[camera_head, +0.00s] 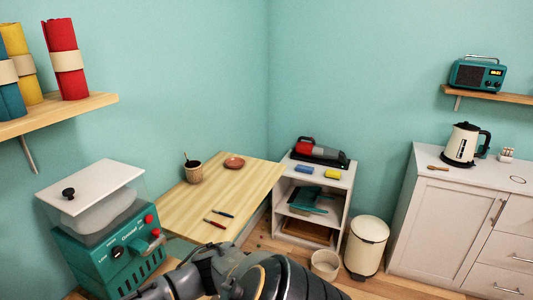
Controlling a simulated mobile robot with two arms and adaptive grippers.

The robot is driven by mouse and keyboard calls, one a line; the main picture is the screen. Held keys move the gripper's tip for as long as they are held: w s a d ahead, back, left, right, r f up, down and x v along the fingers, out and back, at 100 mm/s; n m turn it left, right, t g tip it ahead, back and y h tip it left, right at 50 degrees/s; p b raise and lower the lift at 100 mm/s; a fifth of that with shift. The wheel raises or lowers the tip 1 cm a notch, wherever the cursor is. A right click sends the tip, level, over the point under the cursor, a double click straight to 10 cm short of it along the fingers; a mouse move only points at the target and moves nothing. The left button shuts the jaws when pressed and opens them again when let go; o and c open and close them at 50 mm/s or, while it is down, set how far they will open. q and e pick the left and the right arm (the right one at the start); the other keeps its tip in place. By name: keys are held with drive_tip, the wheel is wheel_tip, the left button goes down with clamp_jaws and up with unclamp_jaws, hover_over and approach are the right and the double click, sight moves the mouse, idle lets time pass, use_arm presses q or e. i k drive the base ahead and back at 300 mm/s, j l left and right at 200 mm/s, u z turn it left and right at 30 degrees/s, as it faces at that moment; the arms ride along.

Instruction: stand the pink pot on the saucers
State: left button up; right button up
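A small reddish-pink saucer-like dish (234,162) lies flat near the back of the wooden table (245,187). I cannot tell whether it is one saucer or a stack. No clearly pink pot shows. A small tan pot (193,172) with something dark standing in it is at the table's back left, apart from the dish. One of my dark arms crosses the bottom of the view, in front of the table. Its gripper fingers do not show, and neither does my other gripper.
A teal machine (112,258) with a clear cover stands left of the table. Red and dark pens (215,223) lie near the table's front. A white shelf unit (346,181) stands to the right, with a pale open bin (325,264) and a lidded bin (366,245) beside it.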

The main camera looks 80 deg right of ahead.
sight(235, 164)
drive_tip(key=k+l+z, duration=0.1)
drive_tip(key=l+z, duration=0.4)
drive_tip(key=l, duration=2.1)
